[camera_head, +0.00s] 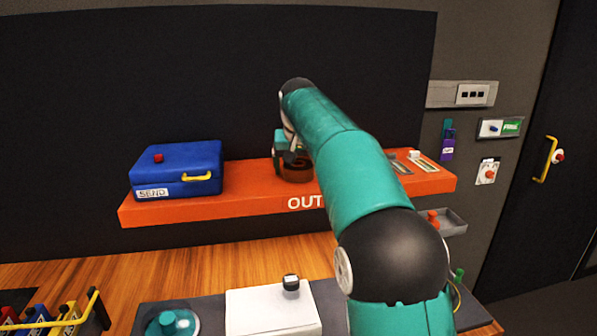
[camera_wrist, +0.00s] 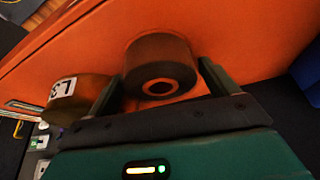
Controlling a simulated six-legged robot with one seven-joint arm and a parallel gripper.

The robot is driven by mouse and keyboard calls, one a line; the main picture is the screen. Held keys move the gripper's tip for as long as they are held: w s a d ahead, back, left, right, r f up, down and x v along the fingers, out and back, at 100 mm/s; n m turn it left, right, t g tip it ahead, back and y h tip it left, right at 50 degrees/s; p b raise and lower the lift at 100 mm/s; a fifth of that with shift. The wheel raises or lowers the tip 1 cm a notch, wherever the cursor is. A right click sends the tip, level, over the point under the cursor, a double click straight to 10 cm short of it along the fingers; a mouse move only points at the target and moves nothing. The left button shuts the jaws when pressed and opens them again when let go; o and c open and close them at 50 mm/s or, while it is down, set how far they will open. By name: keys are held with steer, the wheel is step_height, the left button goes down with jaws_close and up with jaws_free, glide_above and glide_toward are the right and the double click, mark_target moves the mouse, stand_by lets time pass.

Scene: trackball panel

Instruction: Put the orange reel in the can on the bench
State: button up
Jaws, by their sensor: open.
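In the wrist view a brownish-orange reel (camera_wrist: 160,62) with a round centre hole stands on the orange shelf (camera_wrist: 245,30). The open fingers of my gripper (camera_wrist: 160,75) are on either side of its near part; I cannot tell whether they touch it. A brown-yellow cylinder (camera_wrist: 85,90) with a white label reading L3 is just left of the left finger. In the head view my gripper (camera_head: 286,150) is over the shelf (camera_head: 245,207), partly hidden by my arm. A brown round thing (camera_head: 296,174) shows below it; which cylinder it is, I cannot tell. No can is clearly visible on the bench (camera_head: 200,262).
A blue SEND box (camera_head: 178,170) with a yellow handle stands at the shelf's left. Small panels (camera_head: 425,162) lie at its right. A white box (camera_head: 272,315), a teal dome (camera_head: 168,322) and a rack (camera_head: 95,312) are on the bench below.

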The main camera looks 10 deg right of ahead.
steer(key=c, duration=0.9)
